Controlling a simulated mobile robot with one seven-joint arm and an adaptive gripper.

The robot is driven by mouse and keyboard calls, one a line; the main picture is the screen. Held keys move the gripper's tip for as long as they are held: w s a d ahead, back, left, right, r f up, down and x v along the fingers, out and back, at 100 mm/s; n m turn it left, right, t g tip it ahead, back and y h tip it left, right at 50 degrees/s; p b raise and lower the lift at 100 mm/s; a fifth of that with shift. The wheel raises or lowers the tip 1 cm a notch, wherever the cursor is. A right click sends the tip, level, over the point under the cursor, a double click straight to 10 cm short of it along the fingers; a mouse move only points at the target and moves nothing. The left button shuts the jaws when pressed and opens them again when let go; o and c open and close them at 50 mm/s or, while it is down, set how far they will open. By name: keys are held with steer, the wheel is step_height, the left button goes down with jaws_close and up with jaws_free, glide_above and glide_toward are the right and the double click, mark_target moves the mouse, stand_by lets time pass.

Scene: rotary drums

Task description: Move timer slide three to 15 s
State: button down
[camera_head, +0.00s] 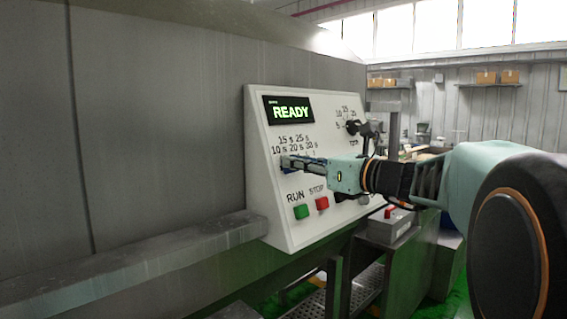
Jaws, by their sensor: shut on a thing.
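The white control panel (268,190) stands tilted on the grey machine. A timer scale (295,143) on it reads 10 s, 15 s, 20 s, 25 s and 30 s. My gripper (286,162) reaches in from the right, just below this scale. Its fingertips are at the left part of the scale, near the 10 s mark. It is shut on a small part there, which appears to be a timer slide. The fingers hide this slide and most of its track, so its exact setting cannot be told.
A display (290,111) reads READY. A green RUN button (302,212) and a red STOP button (322,203) sit below my gripper. A black knob (352,128) with its own scale is at the upper right. A grey ledge (150,256) runs along the left.

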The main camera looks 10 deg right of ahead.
steer(key=w+d, duration=0.1)
steer(key=d+p, duration=0.1)
steer(key=shift+w+d, duration=0.3)
steer(key=shift+w, duration=0.1)
steer(key=c, duration=2)
jaws_free()
steer(key=shift+a, duration=0.1)
steer(key=shift+o, duration=0.2)
steer(key=shift+s, duration=0.1)
steer(key=v, duration=1.2)
